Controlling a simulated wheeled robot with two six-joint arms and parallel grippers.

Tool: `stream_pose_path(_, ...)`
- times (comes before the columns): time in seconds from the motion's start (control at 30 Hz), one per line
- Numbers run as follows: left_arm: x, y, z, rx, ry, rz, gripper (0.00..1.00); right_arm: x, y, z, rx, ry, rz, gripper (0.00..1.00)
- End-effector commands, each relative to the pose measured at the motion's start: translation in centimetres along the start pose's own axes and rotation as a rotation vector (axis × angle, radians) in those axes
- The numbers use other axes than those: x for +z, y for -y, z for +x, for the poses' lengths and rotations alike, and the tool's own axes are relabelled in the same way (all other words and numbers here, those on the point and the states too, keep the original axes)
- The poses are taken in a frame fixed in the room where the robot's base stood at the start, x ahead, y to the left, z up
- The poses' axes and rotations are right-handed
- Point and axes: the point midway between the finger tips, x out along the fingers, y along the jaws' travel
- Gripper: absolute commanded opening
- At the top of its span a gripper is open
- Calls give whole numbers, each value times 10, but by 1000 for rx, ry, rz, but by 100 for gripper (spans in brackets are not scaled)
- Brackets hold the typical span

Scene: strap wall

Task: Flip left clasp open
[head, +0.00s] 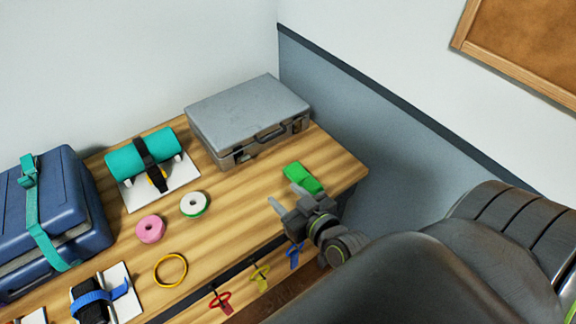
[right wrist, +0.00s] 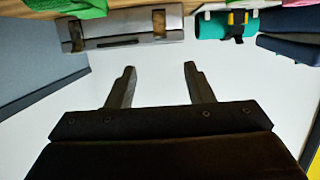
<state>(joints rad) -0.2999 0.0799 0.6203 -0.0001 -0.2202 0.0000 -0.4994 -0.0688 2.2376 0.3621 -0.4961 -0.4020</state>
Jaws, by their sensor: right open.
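A grey hard case (head: 245,110) lies shut at the back right of the wooden table, its handle (head: 270,134) on the front face. Its left clasp (head: 240,157) is small and dark in the head view; its exact position cannot be told. In the right wrist view the case (right wrist: 120,30) appears upside down near the top, with two brownish clasps on its face. My right gripper (head: 286,198) is open and empty in front of the case, apart from it. Its two fingers also show in the right wrist view (right wrist: 160,68). My left gripper is out of view.
A green item (head: 303,177) lies between my right gripper and the case. A pink roll (head: 150,229), a white-green roll (head: 195,204), a yellow ring (head: 171,270) and a strapped teal roll (head: 145,155) are further left. A blue case (head: 60,205) stands at far left.

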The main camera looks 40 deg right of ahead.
Motion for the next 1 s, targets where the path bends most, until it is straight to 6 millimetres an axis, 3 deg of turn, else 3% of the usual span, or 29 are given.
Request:
stream_pose_path(0.07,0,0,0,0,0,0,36,0,0,0,0,0,0,45)
stream_pose_path(0.13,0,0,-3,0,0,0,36,-5,0,3,0,-9,-1,36)
stream_pose_path(0.4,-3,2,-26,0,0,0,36,-50,0,43,-1,-106,-2,0)
stream_pose_path(0.63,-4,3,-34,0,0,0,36,-54,-1,65,-1,-113,-2,0)
stream_pose_path(1.0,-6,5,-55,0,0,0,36,-61,-1,123,-1,-113,-3,0)
